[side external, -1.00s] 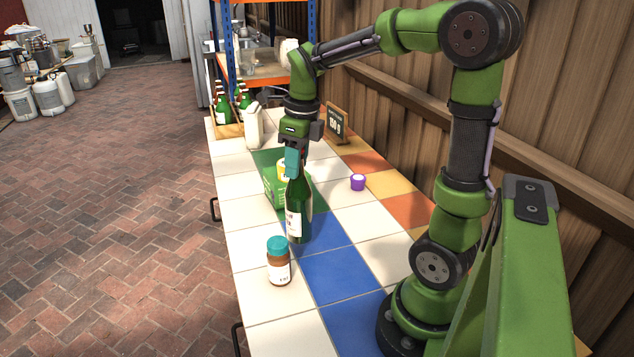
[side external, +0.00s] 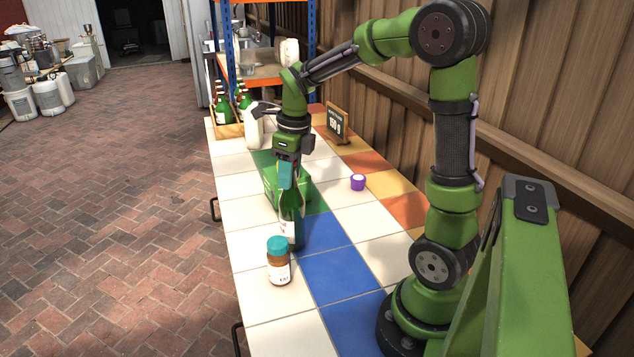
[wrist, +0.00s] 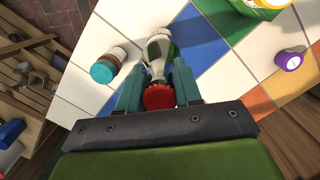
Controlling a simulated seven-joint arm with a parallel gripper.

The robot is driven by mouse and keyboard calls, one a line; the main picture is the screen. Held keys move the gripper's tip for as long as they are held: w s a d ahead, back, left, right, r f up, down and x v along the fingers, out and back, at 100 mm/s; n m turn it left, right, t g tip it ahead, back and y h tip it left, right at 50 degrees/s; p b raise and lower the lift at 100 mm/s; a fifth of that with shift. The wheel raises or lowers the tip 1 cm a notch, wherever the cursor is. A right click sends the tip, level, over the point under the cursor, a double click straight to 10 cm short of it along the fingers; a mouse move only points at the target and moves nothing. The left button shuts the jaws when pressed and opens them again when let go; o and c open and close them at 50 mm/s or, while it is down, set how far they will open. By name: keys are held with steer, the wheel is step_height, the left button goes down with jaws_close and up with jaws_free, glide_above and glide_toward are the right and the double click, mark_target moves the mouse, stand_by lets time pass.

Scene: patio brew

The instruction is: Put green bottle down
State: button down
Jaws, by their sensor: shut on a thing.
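The green bottle (side external: 291,222) has a pale label and stands close to upright over the tiled table, near the blue tiles. My gripper (side external: 287,178) points down and is shut on the bottle's neck with teal fingers. In the wrist view the bottle's red cap (wrist: 158,96) sits between the fingers of my gripper (wrist: 158,84), and its pale label (wrist: 158,48) shows beyond. I cannot tell whether the bottle's base touches the table.
A brown jar with a teal lid (side external: 279,264) stands just in front of the bottle. A green box (side external: 270,188) is behind it. A purple-rimmed jar (side external: 358,182) stands to the right. A white jug (side external: 253,130), a bottle crate (side external: 228,131) and a small sign (side external: 338,124) are farther back.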

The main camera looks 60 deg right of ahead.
steer(key=c, duration=0.8)
jaws_free()
steer(key=shift+f, duration=0.15)
